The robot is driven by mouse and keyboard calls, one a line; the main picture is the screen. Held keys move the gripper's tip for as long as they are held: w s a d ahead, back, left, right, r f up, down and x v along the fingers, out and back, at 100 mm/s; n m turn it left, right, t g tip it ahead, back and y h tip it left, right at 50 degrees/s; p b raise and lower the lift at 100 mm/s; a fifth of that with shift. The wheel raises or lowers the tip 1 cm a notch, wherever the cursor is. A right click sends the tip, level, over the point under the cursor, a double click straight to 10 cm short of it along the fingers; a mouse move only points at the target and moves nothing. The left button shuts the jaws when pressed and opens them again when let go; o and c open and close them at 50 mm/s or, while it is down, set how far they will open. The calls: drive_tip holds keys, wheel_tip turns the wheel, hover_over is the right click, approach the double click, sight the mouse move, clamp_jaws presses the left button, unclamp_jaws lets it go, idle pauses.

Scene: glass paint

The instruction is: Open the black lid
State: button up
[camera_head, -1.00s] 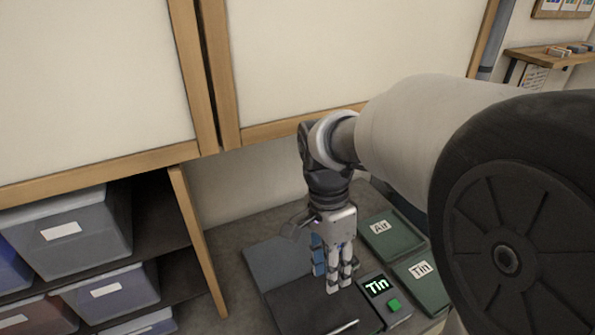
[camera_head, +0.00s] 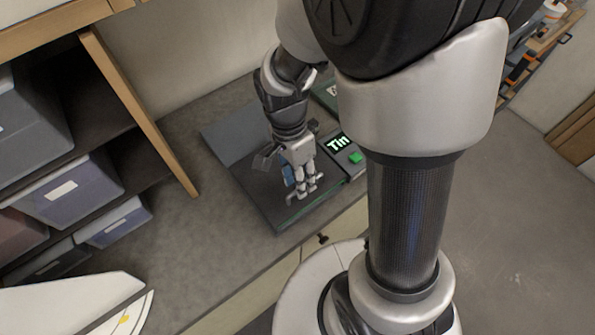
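The black lid (camera_head: 258,200) is a dark flat panel on the bench, lying flat on a box whose green side shows along the front edge. My gripper (camera_head: 304,192) points down over the lid's front right part, with its fingertips at or just above the surface near that edge. The fingers look close together. I cannot tell whether they touch the lid or hold its handle, as the fingers cover that spot.
A control unit with a lit "Tin" display (camera_head: 338,142) and a green button (camera_head: 355,157) stands right of the lid. A grey panel (camera_head: 232,138) lies behind it. Shelves with bins (camera_head: 70,190) are at the left. My arm hides the bench further right.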

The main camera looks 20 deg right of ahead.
drive_tip(key=shift+s+f, duration=0.1)
drive_tip(key=shift+f, duration=0.3)
drive_tip(key=shift+c, duration=0.2)
clamp_jaws()
idle(0.4)
